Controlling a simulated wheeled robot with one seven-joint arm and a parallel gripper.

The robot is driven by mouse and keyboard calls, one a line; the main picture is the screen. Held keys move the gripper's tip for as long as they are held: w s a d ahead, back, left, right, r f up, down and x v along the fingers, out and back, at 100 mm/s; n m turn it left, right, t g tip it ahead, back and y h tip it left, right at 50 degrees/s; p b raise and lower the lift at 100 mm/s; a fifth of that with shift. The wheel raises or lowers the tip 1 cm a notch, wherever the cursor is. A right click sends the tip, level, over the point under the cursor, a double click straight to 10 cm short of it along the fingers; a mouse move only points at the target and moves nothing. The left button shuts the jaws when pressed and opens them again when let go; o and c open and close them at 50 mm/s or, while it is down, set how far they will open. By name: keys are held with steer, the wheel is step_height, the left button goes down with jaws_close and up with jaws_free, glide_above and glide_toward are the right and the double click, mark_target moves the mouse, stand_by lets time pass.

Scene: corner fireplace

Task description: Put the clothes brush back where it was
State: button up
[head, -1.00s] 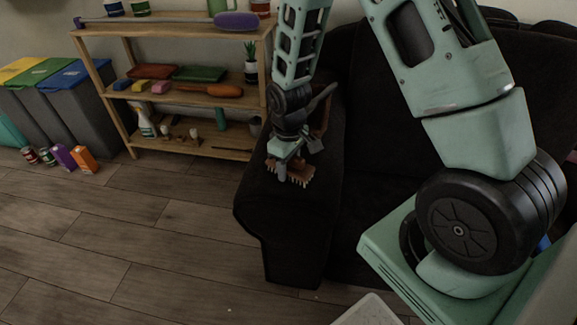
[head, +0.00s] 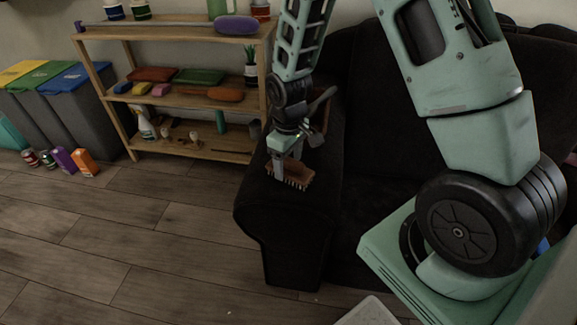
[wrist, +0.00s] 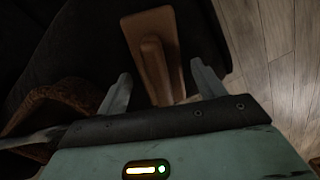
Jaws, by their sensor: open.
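The clothes brush (head: 300,174), with a brown back and pale bristles on its near side, is at the top of the black sofa's near arm. In the wrist view the brush (wrist: 152,45) shows as a wooden back with a raised grip running along it. My gripper (wrist: 160,78) is open, with one finger on each side of the brush's near end and visible gaps between. In the head view my gripper (head: 284,165) is right at the brush and hides part of it. Whether a finger touches the brush, I cannot tell.
A brown object with a grey handle (head: 320,108) lies behind my gripper on the sofa arm (head: 290,225). A wooden shelf (head: 180,92) with several items stands to the left. Bins (head: 62,95) and small containers are farther left. The floor in front is clear.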

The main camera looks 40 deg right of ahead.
mark_target(288, 158)
step_height(288, 158, up, 9)
steer(key=shift+f+p, duration=0.1)
steer(key=shift+p, duration=0.65)
steer(key=s+a+r+n, duration=0.1)
steer(key=s+a+r, duration=0.55)
steer(key=a, duration=0.45)
steer(key=s+a+r+n, duration=0.1)
steer(key=s+a+r, duration=0.1)
steer(key=s, duration=0.6)
steer(key=s+a+r+n, duration=0.1)
steer(key=s+a+r, duration=0.1)
steer(key=s+a, duration=0.3)
steer(key=s, duration=0.2)
steer(key=shift+s+a+r+y, duration=0.2)
steer(key=shift+s+y, duration=0.1)
steer(key=shift+s, duration=0.1)
step_height(288, 158, up, 15)
steer(key=p, duration=1.4)
steer(key=shift+f+p, duration=0.15)
steer(key=shift+p, duration=0.25)
